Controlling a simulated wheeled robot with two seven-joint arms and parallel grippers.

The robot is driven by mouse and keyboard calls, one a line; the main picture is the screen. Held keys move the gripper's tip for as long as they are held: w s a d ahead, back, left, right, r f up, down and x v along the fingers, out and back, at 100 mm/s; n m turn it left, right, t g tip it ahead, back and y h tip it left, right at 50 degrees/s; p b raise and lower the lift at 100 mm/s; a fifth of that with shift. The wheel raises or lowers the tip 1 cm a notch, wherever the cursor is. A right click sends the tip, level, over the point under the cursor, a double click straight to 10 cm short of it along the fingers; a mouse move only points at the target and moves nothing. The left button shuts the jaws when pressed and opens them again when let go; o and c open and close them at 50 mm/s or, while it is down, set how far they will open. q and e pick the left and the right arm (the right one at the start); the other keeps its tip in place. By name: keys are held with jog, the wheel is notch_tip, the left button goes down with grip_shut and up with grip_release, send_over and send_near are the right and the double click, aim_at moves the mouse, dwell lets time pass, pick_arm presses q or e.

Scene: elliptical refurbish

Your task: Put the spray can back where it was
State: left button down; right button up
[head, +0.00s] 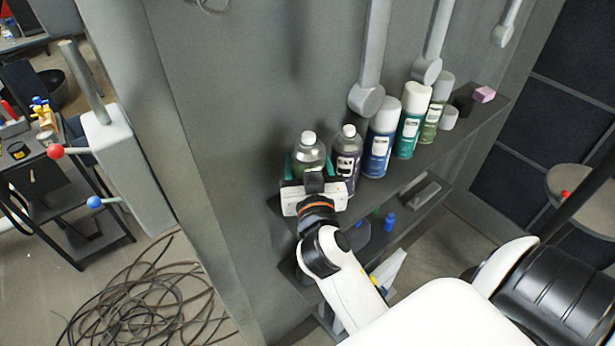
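My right gripper (311,172) is at the left end of the wall shelf (432,153), with its teal fingers on either side of a clear greenish bottle-shaped can (309,156) with a white cap. I cannot tell whether the fingers press on it or stand just clear. Its lower part is hidden by the gripper, so I cannot tell whether it rests on the shelf. To its right stand a dark can with a pale cap (346,166), a blue spray can (378,150), a teal one (408,134) and an olive-green one (433,118), all upright. My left gripper is out of view.
Grey hanging rods (366,98) with round ends come down close behind the cans. A pink block (484,94) lies at the shelf's right end. A lower shelf (424,205) holds small blue items. Coiled cables (150,305) and a tool cart (75,235) are at left.

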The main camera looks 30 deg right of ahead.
jog(key=f, duration=0.3)
jog(key=shift+w+d, duration=0.15)
jog(key=shift+w, duration=0.15)
jog(key=shift+f, duration=0.4)
jog(key=shift+s, duration=0.1)
jog(key=shift+f+b, duration=0.15)
jog(key=shift+b, duration=0.15)
jog(key=o, duration=1.1)
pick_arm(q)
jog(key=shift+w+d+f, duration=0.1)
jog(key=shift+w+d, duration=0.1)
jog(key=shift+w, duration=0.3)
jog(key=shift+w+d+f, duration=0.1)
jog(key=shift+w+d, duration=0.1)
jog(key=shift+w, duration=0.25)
